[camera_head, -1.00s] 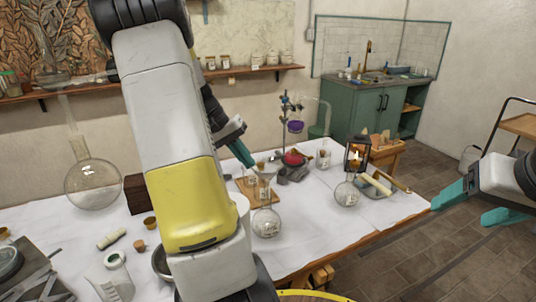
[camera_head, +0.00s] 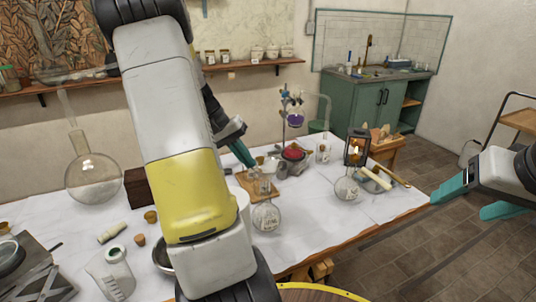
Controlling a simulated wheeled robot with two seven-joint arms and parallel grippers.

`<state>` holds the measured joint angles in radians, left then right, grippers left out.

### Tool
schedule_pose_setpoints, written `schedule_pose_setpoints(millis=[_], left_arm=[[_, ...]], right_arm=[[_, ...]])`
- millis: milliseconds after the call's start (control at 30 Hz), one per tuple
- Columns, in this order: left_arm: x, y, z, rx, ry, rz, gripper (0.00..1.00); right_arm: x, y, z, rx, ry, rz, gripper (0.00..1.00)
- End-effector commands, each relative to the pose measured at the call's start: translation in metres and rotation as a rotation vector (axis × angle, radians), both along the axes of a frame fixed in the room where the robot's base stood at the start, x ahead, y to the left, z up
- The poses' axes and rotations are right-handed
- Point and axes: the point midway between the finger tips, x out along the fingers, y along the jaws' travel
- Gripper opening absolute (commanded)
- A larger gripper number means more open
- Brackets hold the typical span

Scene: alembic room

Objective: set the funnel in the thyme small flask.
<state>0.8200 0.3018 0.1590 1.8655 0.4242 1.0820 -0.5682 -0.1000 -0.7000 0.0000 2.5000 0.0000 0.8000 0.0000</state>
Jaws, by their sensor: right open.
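A small round glass flask (camera_head: 266,216) with a pale label stands near the middle of the table. A second labelled round flask (camera_head: 346,189) stands to its right, by the lantern. I cannot read either label, so I cannot tell which is thyme. My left gripper (camera_head: 249,163) is just above and behind the nearer flask, its teal fingers pointing down to the right. Its fingers overlap, so I cannot tell if it is open or holds anything. My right gripper (camera_head: 470,199) is open and empty, beyond the table's right edge.
A wooden board (camera_head: 246,182) lies behind the nearer flask. A dark lantern (camera_head: 357,149) and a tray (camera_head: 377,182) are at the right, a large flask (camera_head: 94,178) at the left. My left arm hides part of the table. The front right of the table is clear.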

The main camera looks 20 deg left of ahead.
Motion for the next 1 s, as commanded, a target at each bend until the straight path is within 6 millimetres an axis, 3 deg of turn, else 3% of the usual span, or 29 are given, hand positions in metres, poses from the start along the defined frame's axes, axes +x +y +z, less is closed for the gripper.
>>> schedule_pose_setpoints(millis=[1000], left_arm=[[0.0,0.0,-0.011,-0.001,0.0,0.001,0.0]], right_arm=[[0.0,0.0,0.0,0.0,0.0,0.0,0.7]])
